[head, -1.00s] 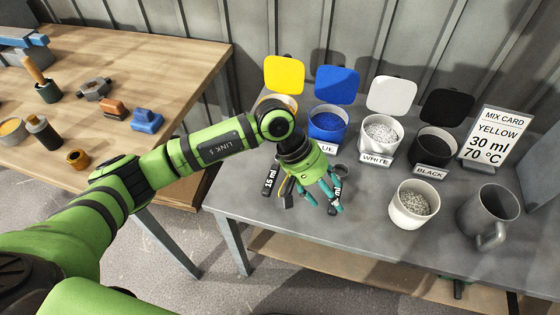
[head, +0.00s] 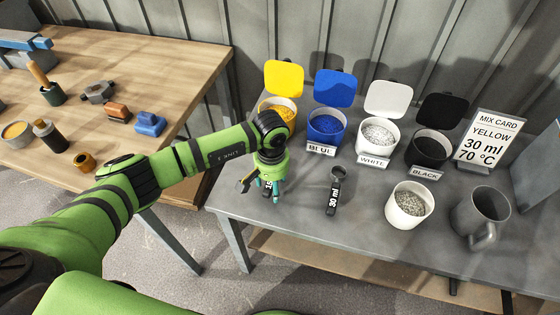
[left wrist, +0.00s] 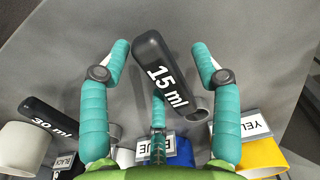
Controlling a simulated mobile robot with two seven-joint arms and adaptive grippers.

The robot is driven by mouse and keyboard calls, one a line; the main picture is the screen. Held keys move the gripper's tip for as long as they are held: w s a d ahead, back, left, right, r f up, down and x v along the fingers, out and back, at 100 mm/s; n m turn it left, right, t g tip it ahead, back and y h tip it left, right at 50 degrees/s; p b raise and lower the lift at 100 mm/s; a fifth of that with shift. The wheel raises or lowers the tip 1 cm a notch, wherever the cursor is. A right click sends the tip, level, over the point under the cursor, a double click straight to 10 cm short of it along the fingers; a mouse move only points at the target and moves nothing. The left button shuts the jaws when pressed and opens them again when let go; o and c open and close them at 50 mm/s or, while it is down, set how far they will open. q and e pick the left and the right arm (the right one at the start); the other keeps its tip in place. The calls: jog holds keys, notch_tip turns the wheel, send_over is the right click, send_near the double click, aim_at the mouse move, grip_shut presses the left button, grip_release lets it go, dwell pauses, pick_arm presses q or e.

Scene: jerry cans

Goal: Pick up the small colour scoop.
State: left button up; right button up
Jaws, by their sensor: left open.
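The small scoop has a dark handle marked 15 ml (left wrist: 160,75) in the left wrist view. It lies on the grey table, its cup end pointing toward the bins. In the head view my gripper hides most of it; only a bit of the dark handle (head: 267,189) shows. My left gripper (head: 264,192) is open above it, fingers pointing down. In the left wrist view the handle lies between the spread teal fingers, with a gap on both sides. The larger scoop marked 30 ml (head: 334,191) lies to the right, also seen in the left wrist view (left wrist: 48,119).
Bins of yellow (head: 279,110), blue (head: 326,126), white (head: 378,136) and black (head: 430,148) granules stand along the back. A white cup of grey granules (head: 409,205) and a grey mug (head: 481,216) stand right. A card (head: 489,139) reads YELLOW 30 ml 70 °C.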

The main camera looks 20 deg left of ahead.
pick_arm(q)
grip_shut()
